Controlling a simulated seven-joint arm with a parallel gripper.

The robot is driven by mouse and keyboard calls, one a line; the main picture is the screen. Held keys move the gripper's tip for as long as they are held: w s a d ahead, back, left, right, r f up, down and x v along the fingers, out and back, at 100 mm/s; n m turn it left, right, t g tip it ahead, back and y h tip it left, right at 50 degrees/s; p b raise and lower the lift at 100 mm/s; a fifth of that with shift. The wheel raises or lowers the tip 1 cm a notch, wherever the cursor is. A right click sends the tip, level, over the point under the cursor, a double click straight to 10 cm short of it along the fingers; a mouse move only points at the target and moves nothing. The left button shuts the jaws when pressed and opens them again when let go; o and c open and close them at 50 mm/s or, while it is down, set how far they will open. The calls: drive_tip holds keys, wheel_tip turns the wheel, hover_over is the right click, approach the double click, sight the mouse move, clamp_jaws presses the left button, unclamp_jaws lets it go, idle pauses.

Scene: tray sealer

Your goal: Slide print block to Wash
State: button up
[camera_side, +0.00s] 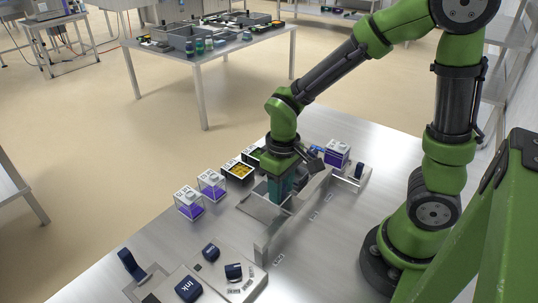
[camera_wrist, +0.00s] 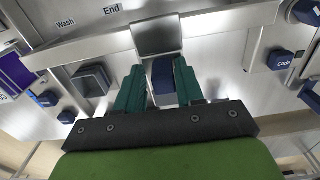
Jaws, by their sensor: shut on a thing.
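My gripper (camera_side: 279,190) is down at the steel table, close beside the upright metal rail (camera_side: 290,217). In the wrist view its two teal fingers (camera_wrist: 160,88) stand on either side of a dark blue block (camera_wrist: 163,75), which I take to be the print block, and are shut on it. A grey square plate (camera_wrist: 158,37) lies just beyond the block. In the side view the fingers hide the block. The Wash label (camera_wrist: 66,22) and the End label (camera_wrist: 111,9) show at the upper left of the wrist view, left of the block.
An ink block (camera_side: 188,288) sits at the front left. A Code block (camera_wrist: 281,60) shows in the wrist view.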

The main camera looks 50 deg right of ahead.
drive_tip(key=d, duration=1.3)
drive_tip(key=shift+d+f, duration=0.3)
drive_tip(key=shift+f, duration=0.15)
idle(0.4)
drive_tip(key=shift+s+d, duration=0.1)
drive_tip(key=shift+d, duration=0.05)
drive_tip(key=o, duration=0.6)
wheel_tip(320, 180, up, 7)
drive_tip(key=shift+d+r, duration=0.15)
idle(0.5)
drive_tip(key=s+a+r+m+t+y, duration=0.1)
drive_tip(key=s+a+r+m+t, duration=0.1)
drive_tip(key=a+r, duration=0.3)
drive_tip(key=s+a+r+m+t+y, duration=0.1)
drive_tip(key=s+a+r+t, duration=0.1)
drive_tip(key=a+r+t, duration=0.3)
drive_tip(key=a, duration=0.3)
drive_tip(key=shift+s+m, duration=0.4)
